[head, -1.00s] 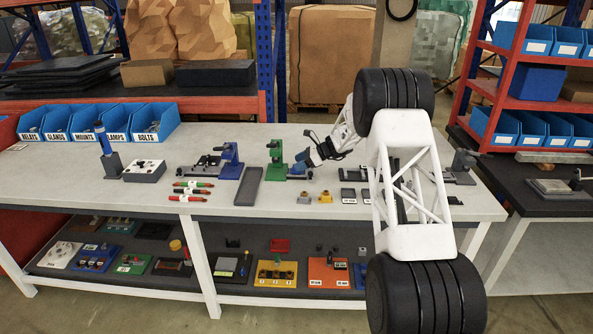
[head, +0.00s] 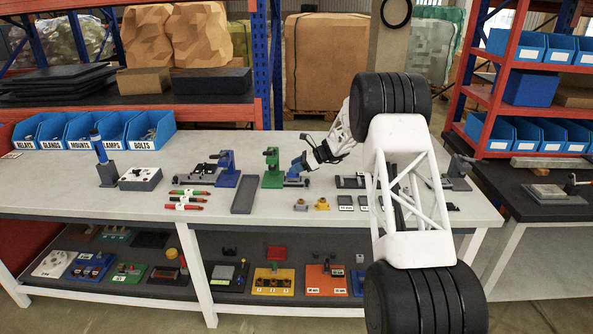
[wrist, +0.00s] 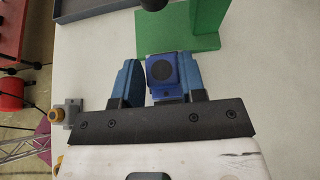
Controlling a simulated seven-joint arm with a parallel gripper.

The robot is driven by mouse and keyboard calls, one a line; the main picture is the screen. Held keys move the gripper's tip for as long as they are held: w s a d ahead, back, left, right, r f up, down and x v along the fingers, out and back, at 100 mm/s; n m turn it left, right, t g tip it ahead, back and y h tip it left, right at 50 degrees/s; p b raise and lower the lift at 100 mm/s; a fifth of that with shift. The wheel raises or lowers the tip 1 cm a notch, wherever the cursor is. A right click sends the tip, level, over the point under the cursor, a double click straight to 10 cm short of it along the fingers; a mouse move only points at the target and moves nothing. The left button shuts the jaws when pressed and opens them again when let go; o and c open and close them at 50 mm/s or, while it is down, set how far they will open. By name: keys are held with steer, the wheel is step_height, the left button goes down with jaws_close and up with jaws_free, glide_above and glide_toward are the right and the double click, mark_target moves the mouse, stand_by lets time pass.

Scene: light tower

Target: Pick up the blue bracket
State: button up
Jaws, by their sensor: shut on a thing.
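The blue bracket (wrist: 162,70) shows in the wrist view as a blue block with a dark round face, between the two blue fingers of my gripper (wrist: 158,80). My gripper is shut on it; the bracket sits against the right finger, and a narrow gap shows beside the left one. In the head view my gripper (head: 300,166) is low over the table, just right of the green stand (head: 271,170). The bracket cannot be made out clearly from the fingers there. Whether it is clear of the surface below cannot be told.
The green stand (wrist: 205,25) is just ahead of the fingers. A dark tray (head: 243,195) and a blue stand (head: 227,168) lie to the left. Small grey and yellow pieces (head: 321,204) are in front.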

step_height(320, 180, up, 2)
steer(key=shift+r, duration=0.1)
steer(key=s+d, duration=0.1)
steer(key=s, duration=0.4)
steer(key=s+d, duration=0.1)
steer(key=s, duration=0.4)
steer(key=s+d+r, duration=0.1)
steer(key=s, duration=0.4)
steer(key=shift+s+d, duration=0.1)
steer(key=shift+s, duration=0.25)
steer(key=shift+r, duration=0.1)
steer(key=shift+r, duration=0.1)
